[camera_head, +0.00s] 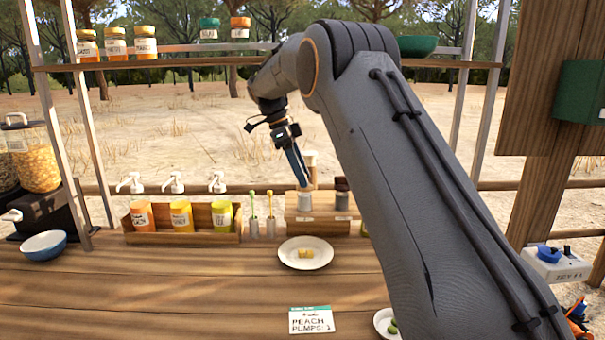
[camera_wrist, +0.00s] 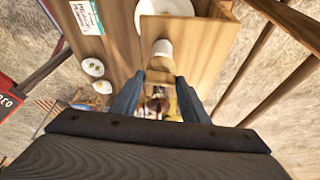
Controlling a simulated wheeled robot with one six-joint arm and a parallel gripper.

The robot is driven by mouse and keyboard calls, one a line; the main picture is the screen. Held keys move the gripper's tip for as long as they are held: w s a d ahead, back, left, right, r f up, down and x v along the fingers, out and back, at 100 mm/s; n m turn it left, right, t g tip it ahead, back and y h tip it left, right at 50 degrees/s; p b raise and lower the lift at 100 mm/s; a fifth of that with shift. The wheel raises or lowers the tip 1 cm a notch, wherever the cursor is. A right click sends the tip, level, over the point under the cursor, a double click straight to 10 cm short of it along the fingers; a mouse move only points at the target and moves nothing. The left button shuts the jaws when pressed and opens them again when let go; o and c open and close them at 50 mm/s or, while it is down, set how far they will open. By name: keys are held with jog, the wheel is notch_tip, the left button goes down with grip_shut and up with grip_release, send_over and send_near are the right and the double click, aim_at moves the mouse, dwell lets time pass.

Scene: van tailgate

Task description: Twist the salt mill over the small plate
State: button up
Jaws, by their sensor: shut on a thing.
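The salt mill (camera_head: 305,199), with a pale body and wooden top, stands on a wooden block (camera_head: 318,226) at the back of the counter. My gripper (camera_head: 302,181) reaches down to it and is shut on it. In the wrist view, the mill's white part (camera_wrist: 162,49) shows just beyond my fingertips (camera_wrist: 160,78). A white plate (camera_head: 320,262) with yellow pieces lies in front of the block. A smaller white plate (camera_head: 382,317) with green pieces is at front right, partly hidden by my arm. Two small plates (camera_wrist: 92,67) show in the wrist view.
A dark-topped mill (camera_head: 342,198) stands close right of the salt mill. A wooden box (camera_head: 180,238) of pump jars and two small holders with sticks (camera_head: 270,227) stand left. A shelf (camera_head: 160,63) crosses above. A sign card (camera_head: 311,320) lies in front.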

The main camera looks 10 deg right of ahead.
jog(key=shift+m, duration=0.3)
dwell(0.4)
jog(key=o, duration=1.1)
jog(key=shift+c, duration=0.2)
